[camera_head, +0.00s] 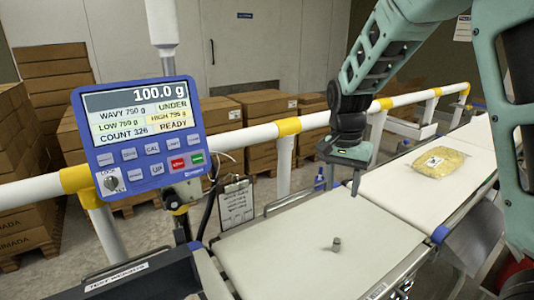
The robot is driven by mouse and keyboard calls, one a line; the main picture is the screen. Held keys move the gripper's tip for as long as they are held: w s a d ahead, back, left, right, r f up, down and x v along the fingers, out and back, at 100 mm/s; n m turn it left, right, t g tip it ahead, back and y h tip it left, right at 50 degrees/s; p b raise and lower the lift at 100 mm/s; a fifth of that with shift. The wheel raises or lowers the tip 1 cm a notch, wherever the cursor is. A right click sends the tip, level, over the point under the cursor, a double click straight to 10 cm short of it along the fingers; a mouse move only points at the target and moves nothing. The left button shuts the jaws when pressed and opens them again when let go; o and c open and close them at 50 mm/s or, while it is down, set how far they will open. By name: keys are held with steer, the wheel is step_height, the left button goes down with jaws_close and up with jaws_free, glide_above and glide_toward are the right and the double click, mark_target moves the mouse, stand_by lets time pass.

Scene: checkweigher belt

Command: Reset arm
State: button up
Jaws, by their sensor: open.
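My gripper (356,182) hangs from my teal and black arm in the upper right of the head view. It points down, above the far right part of the near white belt (285,255). It is open, and nothing shows between its fingers. A small grey metal weight (336,244) stands on the near belt, below and a little left of my gripper, apart from it. The blue weighing display (140,130) reads 100.0 g, with UNDER and READY also lit on its screen.
A yellow bag (432,162) lies on the farther belt (395,185) at right. A white and yellow guard rail (260,135) runs behind the belts. A clipboard (236,205) hangs beside the display. Stacked cardboard boxes (22,165) stand behind the rail.

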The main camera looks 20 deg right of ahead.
steer(key=s+a+n+y, duration=0.1)
steer(key=s+a+n, duration=0.65)
steer(key=a, duration=0.55)
steer(key=s+a+n, duration=0.4)
steer(key=s+n, duration=0.1)
steer(key=s, duration=0.3)
steer(key=s+a+n, duration=0.4)
steer(key=s+n, duration=0.2)
steer(key=s, duration=0.2)
steer(key=shift+s+t, duration=0.25)
steer(key=shift+t, duration=0.05)
steer(key=shift+a, duration=0.1)
stand_by(1.2)
